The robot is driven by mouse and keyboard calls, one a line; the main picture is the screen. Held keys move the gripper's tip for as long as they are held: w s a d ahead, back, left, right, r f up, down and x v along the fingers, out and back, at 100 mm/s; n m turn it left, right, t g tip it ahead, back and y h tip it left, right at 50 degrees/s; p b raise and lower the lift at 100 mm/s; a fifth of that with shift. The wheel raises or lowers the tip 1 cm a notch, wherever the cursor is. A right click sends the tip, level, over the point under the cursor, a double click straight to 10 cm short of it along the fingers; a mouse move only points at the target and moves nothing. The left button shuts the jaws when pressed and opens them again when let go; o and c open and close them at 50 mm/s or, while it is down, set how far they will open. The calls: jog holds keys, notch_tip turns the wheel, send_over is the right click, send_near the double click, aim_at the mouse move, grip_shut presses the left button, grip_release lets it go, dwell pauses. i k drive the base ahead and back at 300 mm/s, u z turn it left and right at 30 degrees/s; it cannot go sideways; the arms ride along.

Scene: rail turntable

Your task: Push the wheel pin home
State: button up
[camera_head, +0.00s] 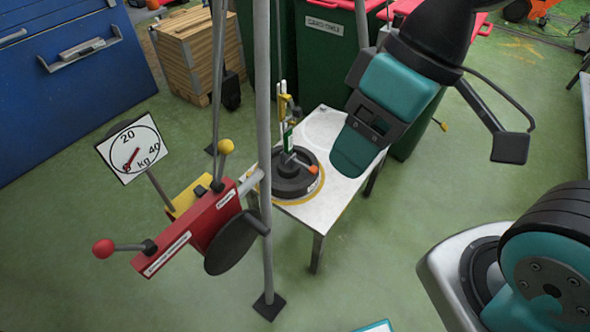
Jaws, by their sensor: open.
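A red winch-like block (190,232) with small white labels is mounted at the pole stand, left of centre.
Grey poles (264,120) stand in front of the white table (338,185). A dark round stack (294,176) with an orange tip sits on the table. A kg dial (131,149) stands left. Green bins (328,55), a wooden crate (196,50) and a blue cabinet (60,75) stand behind.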

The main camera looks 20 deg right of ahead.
aim_at(312, 170)
jog(key=k, duration=0.6)
jog(key=u, duration=0.6)
jog(key=i, duration=1.1)
jog(key=z, duration=0.6)
